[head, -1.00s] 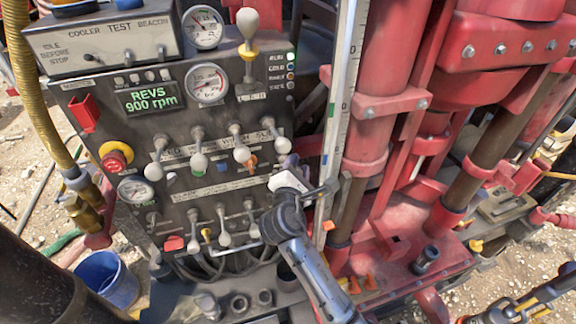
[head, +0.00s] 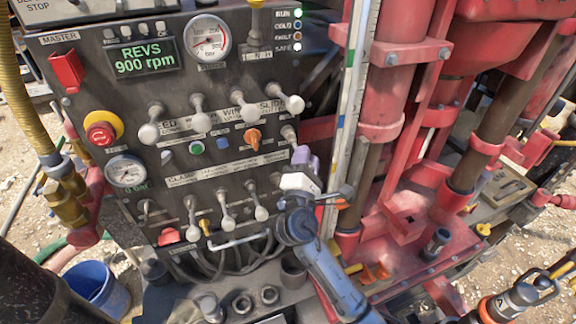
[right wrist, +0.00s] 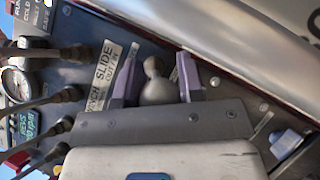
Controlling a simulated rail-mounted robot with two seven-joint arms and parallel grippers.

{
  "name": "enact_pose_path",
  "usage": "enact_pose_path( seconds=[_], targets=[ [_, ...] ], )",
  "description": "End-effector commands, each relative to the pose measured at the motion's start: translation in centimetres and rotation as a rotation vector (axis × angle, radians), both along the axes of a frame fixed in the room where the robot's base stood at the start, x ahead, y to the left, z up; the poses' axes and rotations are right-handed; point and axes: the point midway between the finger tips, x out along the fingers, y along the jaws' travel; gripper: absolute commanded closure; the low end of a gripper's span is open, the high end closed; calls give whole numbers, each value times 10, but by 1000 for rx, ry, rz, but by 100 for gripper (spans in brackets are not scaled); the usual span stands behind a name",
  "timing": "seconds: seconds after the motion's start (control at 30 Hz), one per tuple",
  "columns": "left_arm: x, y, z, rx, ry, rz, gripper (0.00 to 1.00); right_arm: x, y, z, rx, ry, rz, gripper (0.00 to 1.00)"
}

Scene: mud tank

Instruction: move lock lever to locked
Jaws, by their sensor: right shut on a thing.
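The control panel (head: 130,125) in the head view carries several grey-knobbed levers. A short lever with a pale grey knob (head: 289,134) sits at its right edge, just above my right gripper (head: 304,158). In the right wrist view, the two purple fingers of that gripper (right wrist: 158,82) stand on either side of a rounded grey knob (right wrist: 157,90) and are shut on it. The gripper body hides the lower part of this lever. I cannot read a lock label for it. My left gripper is not in view.
Upper-row levers (head: 244,108) and lower-row levers (head: 226,218) stand close on the left. An orange switch (head: 253,138) is near. The red drill frame (head: 385,130) and white scale rail (head: 345,110) crowd the right. A blue bucket (head: 98,290) stands lower left.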

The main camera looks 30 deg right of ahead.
Motion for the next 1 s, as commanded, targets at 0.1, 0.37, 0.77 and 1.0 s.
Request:
enact_pose_path(
  seconds=[0.1, 0.37, 0.77, 1.0],
  targets=[
    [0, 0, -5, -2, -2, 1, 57, 1, -2, -10, 2, 9, -3, 100],
    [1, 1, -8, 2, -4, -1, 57, 3, -3, -14, 2, 9, -5, 100],
    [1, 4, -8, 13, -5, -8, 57, 3, -3, -16, 2, 13, -6, 100],
    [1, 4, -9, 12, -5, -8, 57, 3, -3, -16, 2, 12, -6, 52]
  ],
)
